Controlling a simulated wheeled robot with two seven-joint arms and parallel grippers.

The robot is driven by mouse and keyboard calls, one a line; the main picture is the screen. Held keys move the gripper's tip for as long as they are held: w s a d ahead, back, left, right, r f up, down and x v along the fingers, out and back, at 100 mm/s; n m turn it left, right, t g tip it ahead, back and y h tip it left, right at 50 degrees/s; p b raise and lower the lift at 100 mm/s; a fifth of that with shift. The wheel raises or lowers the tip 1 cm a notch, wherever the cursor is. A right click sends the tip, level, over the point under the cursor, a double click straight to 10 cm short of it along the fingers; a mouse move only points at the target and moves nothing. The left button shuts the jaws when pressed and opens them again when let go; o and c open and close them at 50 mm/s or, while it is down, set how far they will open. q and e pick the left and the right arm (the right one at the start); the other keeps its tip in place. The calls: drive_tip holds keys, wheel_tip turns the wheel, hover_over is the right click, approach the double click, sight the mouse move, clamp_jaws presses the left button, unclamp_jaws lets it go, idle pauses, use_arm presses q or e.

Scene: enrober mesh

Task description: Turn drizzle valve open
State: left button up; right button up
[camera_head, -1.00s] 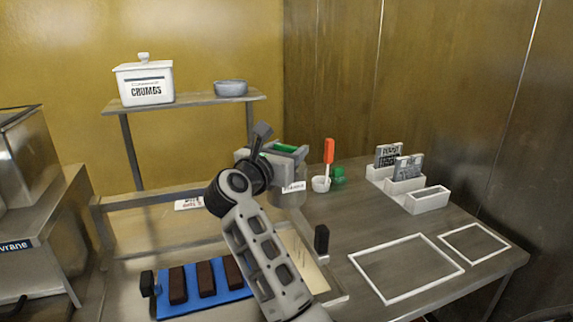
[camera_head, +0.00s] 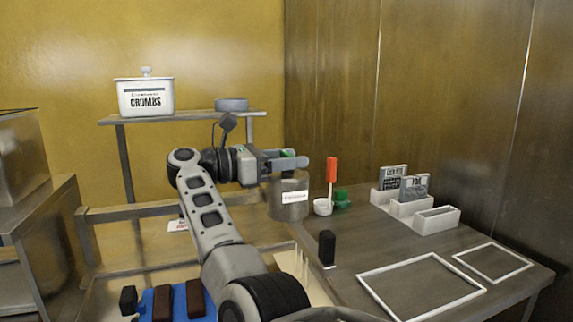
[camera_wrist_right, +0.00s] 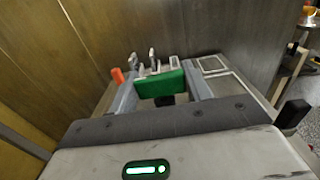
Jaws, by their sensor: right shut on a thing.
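My right gripper (camera_head: 293,162) is at the top of a grey metal pot (camera_head: 290,208) with a white label, whose text is too small to read. A green piece, apparently the drizzle valve's handle (camera_head: 288,153), shows between its fingers. In the right wrist view the green handle (camera_wrist_right: 158,84) spans the gap between the two grey fingers of my right gripper (camera_wrist_right: 160,92), which is shut on it. A dark part shows just below the handle. The valve's body is mostly hidden by the gripper. My left gripper is not in view.
An orange-handled tool stands in a white cup (camera_head: 322,207) beside a green object (camera_head: 343,198). White card holders (camera_head: 437,220) and white outlined frames (camera_head: 421,287) are on the right. A black upright handle (camera_head: 327,248) stands nearby. Chocolate bars (camera_head: 194,298) lie on a blue mat at the front.

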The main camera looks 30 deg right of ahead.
drive_tip(key=shift+g, duration=0.3)
drive_tip(key=o, duration=1)
drive_tip(key=shift+d, duration=0.1)
